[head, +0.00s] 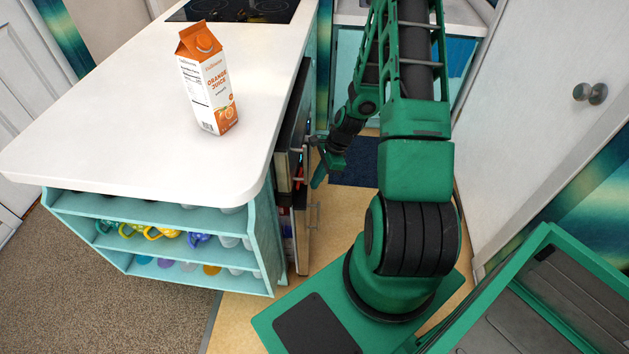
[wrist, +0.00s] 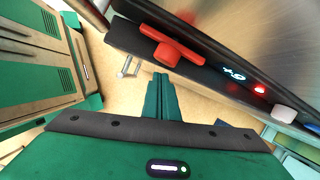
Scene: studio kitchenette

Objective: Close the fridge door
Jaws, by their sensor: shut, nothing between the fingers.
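The fridge door (head: 302,236) appears as a narrow, edge-on panel with a bar handle on the right side of the white-topped island. It seems to stand ajar, with a dark gap and coloured items behind it; how wide it is open is hard to tell. My gripper (head: 319,178) is beside the island front, just above and right of the door's top. In the wrist view my gripper (wrist: 161,88) has its fingers together, with nothing between them. I cannot tell whether it touches the door.
A steel appliance front with a dark control strip (wrist: 215,75) and a red handle (wrist: 172,45) is close to my gripper. An orange juice carton (head: 208,80) stands on the island top (head: 110,120). A white door (head: 540,110) bounds the right; tan floor lies between.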

